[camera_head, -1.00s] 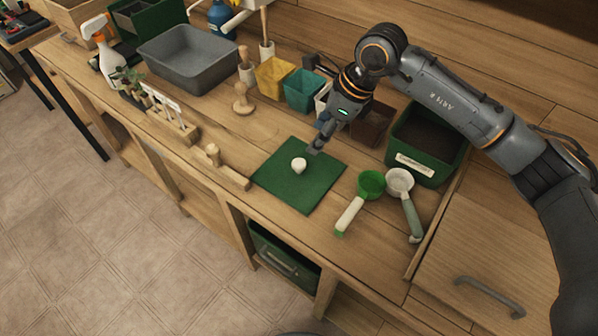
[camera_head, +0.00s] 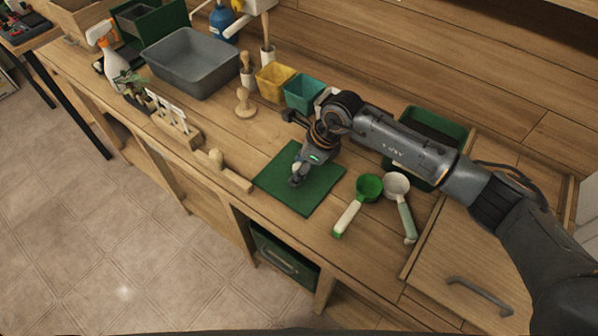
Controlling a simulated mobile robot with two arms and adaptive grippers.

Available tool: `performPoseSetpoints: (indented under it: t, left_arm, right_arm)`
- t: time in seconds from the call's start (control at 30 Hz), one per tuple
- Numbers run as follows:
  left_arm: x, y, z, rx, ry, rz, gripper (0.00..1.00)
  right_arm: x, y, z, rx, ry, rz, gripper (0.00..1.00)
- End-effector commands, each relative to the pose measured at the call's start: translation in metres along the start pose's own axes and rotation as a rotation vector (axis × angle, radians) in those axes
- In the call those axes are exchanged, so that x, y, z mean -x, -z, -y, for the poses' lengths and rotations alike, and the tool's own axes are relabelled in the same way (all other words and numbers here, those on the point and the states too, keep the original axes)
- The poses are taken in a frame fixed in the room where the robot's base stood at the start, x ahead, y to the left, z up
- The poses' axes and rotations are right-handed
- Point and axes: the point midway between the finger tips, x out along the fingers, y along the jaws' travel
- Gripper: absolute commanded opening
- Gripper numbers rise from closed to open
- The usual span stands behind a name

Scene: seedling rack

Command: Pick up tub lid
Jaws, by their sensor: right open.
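The tub lid (camera_head: 322,185) appears to be the flat dark green square lying on the bench, with a small white knob (camera_head: 295,168) near its middle. My right gripper (camera_head: 296,180) is open and down at the knob, pointing at the lid. The fingers partly cover the knob, and I cannot tell whether they touch it. A dark green tub (camera_head: 448,130) stands to the right, partly hidden behind my right arm. My left gripper is not in view.
A green scoop (camera_head: 369,187) and a pale scoop (camera_head: 397,184) lie right of the lid. A wooden tool (camera_head: 232,177) lies close on its left. Yellow (camera_head: 273,83) and teal (camera_head: 303,92) pots and a grey basin (camera_head: 190,65) stand behind. The bench's front edge is near the lid.

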Motion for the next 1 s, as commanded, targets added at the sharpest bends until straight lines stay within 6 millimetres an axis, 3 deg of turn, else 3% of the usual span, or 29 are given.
performPoseSetpoints:
  t: [0.1,0.3,0.4,0.77,1.0]
  left_arm:
    - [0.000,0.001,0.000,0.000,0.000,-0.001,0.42]
    - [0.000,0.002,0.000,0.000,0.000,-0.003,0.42]
    - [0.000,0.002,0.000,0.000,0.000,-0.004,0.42]
    - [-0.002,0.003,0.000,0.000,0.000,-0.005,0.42]
    - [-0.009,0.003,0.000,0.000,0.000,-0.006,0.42]
  right_arm:
    - [0.000,0.000,0.000,0.000,0.000,0.000,0.56]
    - [0.000,0.000,0.000,0.000,0.000,0.000,0.16]
    - [0.000,0.000,0.000,0.000,0.000,0.000,0.00]
    - [0.004,-0.002,0.000,0.000,0.000,0.001,0.00]
    - [0.031,-0.012,0.000,0.002,0.003,0.001,0.00]
